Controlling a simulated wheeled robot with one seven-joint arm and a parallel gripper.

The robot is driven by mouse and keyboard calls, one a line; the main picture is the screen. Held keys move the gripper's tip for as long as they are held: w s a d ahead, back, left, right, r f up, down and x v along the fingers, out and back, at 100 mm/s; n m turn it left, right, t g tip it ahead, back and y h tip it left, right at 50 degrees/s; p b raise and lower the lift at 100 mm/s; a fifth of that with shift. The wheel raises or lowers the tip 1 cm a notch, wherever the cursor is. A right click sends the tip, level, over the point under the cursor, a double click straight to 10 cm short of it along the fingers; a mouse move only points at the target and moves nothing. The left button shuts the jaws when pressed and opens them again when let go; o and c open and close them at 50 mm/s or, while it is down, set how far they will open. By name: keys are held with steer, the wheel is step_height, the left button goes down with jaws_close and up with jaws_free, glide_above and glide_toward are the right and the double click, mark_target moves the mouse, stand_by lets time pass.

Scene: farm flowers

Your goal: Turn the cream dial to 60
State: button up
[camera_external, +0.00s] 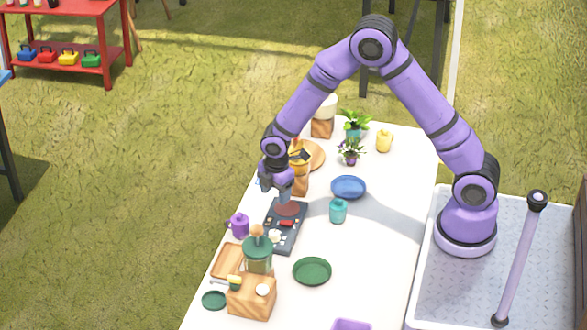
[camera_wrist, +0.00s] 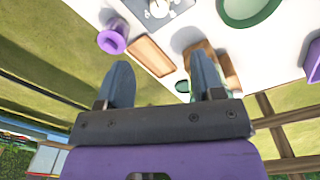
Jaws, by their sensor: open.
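The cream dial (camera_external: 274,236) is a small pale knob on the near left part of a dark grey panel (camera_external: 297,234). The panel also carries a red piece (camera_external: 287,223) and a brownish-red round piece (camera_external: 288,208). In the wrist view a pale knob, apparently the cream dial (camera_wrist: 160,8), shows at the top edge, partly cut off. My gripper (camera_external: 276,190) is open and empty above the far end of the panel, apart from the cream dial. Its two fingers also show in the wrist view (camera_wrist: 160,62). The dial's markings are too small to read.
A purple mug (camera_external: 238,225) stands left of the panel. A wooden tray (camera_external: 225,262), a green-lidded jar (camera_external: 257,250) and a wooden block (camera_external: 250,297) stand in front. A teal jar (camera_external: 338,211) and blue bowl (camera_external: 348,188) are right.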

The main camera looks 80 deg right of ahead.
glide_above(274, 232)
step_height(274, 232, down, 5)
steer(key=shift+n, duration=0.5)
step_height(274, 232, down, 10)
steer(key=shift+a+f, duration=0.1)
steer(key=shift+f, duration=0.15)
steer(key=c, duration=0.9)
